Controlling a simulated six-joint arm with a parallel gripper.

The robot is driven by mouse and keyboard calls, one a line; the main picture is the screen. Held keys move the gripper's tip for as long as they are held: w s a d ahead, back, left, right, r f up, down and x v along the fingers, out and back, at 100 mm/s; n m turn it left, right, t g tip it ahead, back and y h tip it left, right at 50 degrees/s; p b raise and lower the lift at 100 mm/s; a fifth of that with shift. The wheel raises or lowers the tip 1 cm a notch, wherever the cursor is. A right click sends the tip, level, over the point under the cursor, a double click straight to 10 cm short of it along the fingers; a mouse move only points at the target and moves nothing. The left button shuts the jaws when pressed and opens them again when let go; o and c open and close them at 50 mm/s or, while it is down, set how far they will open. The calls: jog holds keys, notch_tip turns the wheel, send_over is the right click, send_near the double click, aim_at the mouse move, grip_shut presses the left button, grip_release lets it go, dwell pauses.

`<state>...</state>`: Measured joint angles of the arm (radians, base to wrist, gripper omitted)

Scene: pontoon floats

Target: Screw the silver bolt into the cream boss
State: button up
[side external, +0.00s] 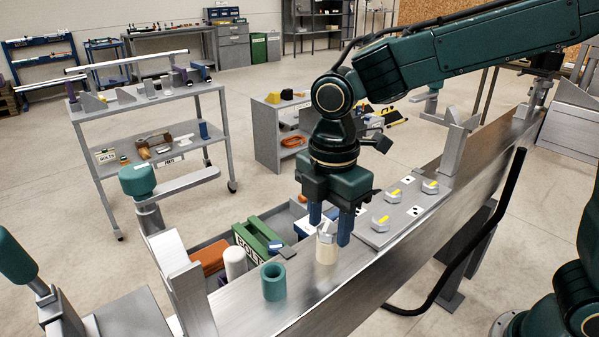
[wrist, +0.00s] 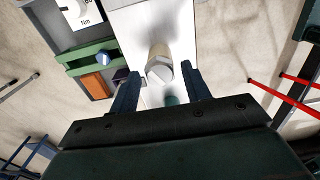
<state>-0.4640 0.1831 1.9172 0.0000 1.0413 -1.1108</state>
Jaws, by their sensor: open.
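The silver bolt (side external: 326,229) stands in the top of the cream boss (side external: 327,252), its hex head uppermost. How deep its shank sits is hidden. In the wrist view the bolt's hex head (wrist: 159,71) is in the middle, with the cream boss (wrist: 158,49) just beyond it. My gripper (side external: 331,231) is open, pointing down over the boss. Its blue fingers are on either side of the bolt head. In the wrist view my gripper (wrist: 160,73) shows a gap between each finger and the head.
A teal hollow boss (side external: 273,282) stands on the beam left of the cream one. A grey plate (side external: 400,228) with 3 yellow-marked hex bolts lies to the right. A tray with a green box (side external: 257,240) and a white cylinder (side external: 235,263) is behind the beam.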

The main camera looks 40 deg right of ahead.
jog(key=shift+n, duration=0.3)
jog(key=n, duration=0.5)
jog(key=shift+n, duration=0.3)
jog(key=n, duration=0.5)
jog(key=shift+n, duration=0.4)
jog(key=c, duration=0.8)
